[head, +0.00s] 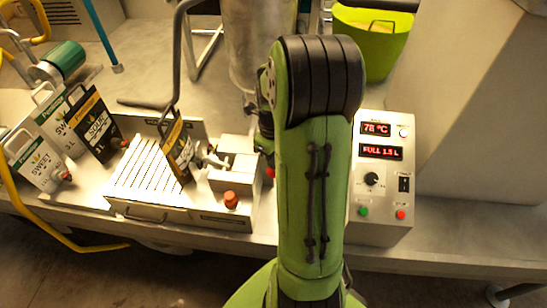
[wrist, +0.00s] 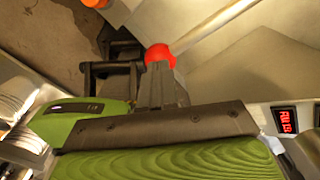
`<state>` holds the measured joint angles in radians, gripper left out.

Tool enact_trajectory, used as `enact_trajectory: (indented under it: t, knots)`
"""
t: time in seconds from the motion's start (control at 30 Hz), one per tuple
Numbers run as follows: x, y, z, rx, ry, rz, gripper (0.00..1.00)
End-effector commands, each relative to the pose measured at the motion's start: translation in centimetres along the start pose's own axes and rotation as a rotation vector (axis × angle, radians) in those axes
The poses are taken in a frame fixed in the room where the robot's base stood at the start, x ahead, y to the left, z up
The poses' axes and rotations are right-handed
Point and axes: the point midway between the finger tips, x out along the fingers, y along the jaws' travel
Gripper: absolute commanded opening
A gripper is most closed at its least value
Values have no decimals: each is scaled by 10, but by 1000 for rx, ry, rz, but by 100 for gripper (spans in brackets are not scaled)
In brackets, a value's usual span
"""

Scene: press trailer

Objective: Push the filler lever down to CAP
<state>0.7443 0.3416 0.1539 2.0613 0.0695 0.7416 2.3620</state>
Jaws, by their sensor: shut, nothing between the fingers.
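The filler lever shows in the wrist view as a pale rod (wrist: 212,28) ending in a red ball knob (wrist: 158,56). My gripper (wrist: 158,72) is shut and empty, with its fingertips right at the knob. I cannot tell whether they touch it. In the head view my green arm hides most of the lever and my gripper; a small bit of red (head: 270,172) shows at the arm's left edge. No CAP mark is readable.
A control box (head: 382,180) right of my arm reads 78 °C and FULL 1.5 L. Left are a slatted tray (head: 140,172), a dark pouch (head: 179,150) by the nozzle, an orange-red knob (head: 231,199) and several standing pouches. A green bucket (head: 375,45) stands behind.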

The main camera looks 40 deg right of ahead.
Motion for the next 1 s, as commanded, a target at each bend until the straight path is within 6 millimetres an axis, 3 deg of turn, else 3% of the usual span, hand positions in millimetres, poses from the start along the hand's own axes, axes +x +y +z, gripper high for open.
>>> enact_trajectory:
  t: [0.8,1.0]
  knots:
    - [42,-9,5,0,0,0,0]
    - [39,-9,5,0,0,-1,0]
